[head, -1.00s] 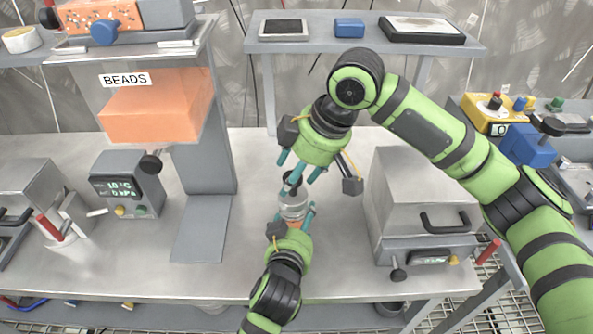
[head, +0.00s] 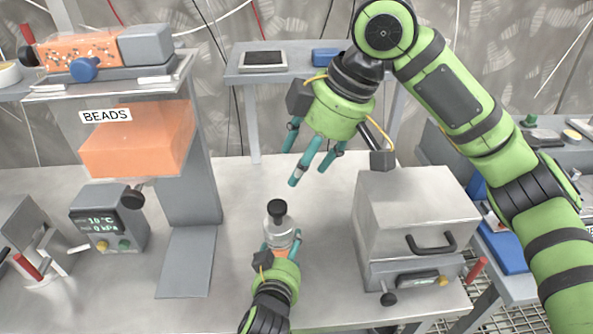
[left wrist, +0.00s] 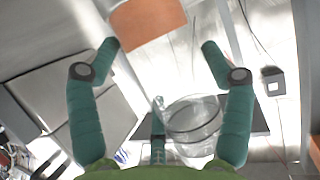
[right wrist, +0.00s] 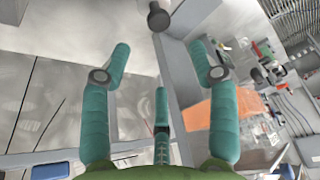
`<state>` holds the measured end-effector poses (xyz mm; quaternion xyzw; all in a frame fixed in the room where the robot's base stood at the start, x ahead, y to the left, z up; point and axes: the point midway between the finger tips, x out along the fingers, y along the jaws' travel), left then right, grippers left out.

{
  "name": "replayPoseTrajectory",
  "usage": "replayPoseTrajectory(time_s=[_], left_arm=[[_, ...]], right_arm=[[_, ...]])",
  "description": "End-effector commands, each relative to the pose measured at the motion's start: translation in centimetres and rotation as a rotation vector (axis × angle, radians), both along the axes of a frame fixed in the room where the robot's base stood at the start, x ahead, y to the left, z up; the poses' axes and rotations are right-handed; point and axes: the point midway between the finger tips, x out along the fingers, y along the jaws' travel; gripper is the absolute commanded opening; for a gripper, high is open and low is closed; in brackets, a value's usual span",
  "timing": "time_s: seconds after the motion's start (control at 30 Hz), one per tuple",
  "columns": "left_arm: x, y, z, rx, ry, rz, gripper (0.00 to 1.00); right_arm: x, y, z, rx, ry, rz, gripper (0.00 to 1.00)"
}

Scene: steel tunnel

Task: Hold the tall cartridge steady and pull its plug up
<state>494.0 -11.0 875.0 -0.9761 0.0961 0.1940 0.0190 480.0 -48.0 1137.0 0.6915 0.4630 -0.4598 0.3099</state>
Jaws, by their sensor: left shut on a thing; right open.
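The tall cartridge (head: 279,238) stands on the bench in front of my left arm. Its upper part is pale and clear, with orange lower down. A black-knobbed plug (head: 277,208) sits upright at its top; I cannot tell how deep the plug goes. My left gripper (head: 281,246) is shut around the cartridge from the front, hiding its lower part. In the left wrist view a clear round body (left wrist: 192,120) shows between the fingers. My right gripper (head: 305,168) is open and empty, above and a little right of the plug, apart from it.
A grey box with a black handle (head: 432,243) stands right of the cartridge. On the left are the beads hopper (head: 150,143) and a small display unit (head: 108,220). A raised shelf (head: 262,77) runs behind. Bare bench lies around the cartridge.

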Motion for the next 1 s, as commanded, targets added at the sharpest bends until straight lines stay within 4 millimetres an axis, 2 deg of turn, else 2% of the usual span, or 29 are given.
replayPoseTrajectory(time_s=[0.57,0.77,1.0], left_arm=[[-0.1,0.0,-0.2,0.002,0.005,0.0,0.41],[-0.1,0.0,-0.2,0.002,0.005,0.0,0.41],[-0.1,0.0,-0.2,0.002,0.004,0.0,0.41]], right_arm=[[0.0,-0.2,0.3,-0.004,0.002,-0.009,0.6],[0.2,0.5,-1.7,-0.003,0.005,-0.006,0.6],[0.9,2.3,-6.2,-0.003,0.007,-0.005,0.6]])
